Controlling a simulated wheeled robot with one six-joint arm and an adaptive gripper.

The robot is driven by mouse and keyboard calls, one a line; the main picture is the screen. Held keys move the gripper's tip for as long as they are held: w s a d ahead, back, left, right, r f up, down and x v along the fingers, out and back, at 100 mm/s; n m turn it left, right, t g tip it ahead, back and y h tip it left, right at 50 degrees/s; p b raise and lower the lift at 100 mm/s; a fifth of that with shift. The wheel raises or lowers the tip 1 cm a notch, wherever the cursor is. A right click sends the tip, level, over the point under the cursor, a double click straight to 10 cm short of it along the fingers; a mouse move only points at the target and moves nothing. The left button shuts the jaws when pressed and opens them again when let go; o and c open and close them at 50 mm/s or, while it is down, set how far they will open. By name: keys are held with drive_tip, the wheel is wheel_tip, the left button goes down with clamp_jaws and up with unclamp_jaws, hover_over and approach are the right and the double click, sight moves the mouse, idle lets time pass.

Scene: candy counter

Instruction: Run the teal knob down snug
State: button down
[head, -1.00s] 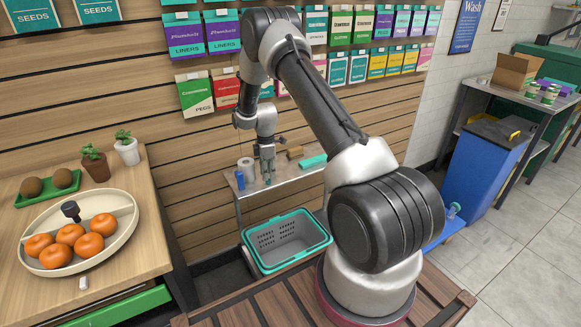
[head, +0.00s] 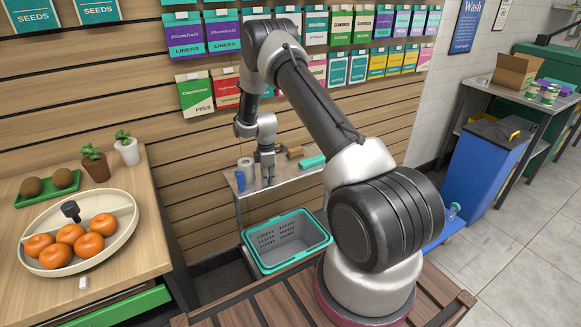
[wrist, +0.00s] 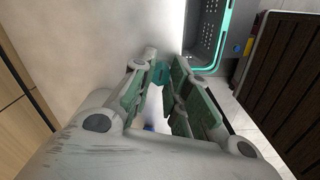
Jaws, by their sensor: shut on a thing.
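In the wrist view, the teal knob (wrist: 161,72) sits between the tips of my gripper (wrist: 158,78), at the far end of the green-padded fingers. My gripper is shut on it. The fingers cover part of the knob, and how far it is run down cannot be told. In the head view my gripper (head: 267,178) points down at the narrow grey shelf table (head: 285,184) against the slatted wall. The knob cannot be made out there.
A blue cylinder (head: 240,181) and a pale roll (head: 246,166) stand left of my gripper. A brown block (head: 295,152) and a teal block (head: 312,162) lie to its right. A grey basket with teal rim (head: 316,232) is below. A plate of oranges (head: 127,232) is on the left counter.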

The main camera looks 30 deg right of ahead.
drive_tip(key=shift+m, duration=1.4)
drive_tip(key=c, duration=2.2)
unclamp_jaws()
drive_tip(key=m, duration=0.3)
clamp_jaws()
drive_tip(key=m, duration=0.3)
drive_tip(key=shift+m, duration=0.3)
drive_tip(key=shift+m, duration=0.8)
drive_tip(key=o, duration=0.6)
unclamp_jaws()
drive_tip(key=shift+m, duration=0.3)
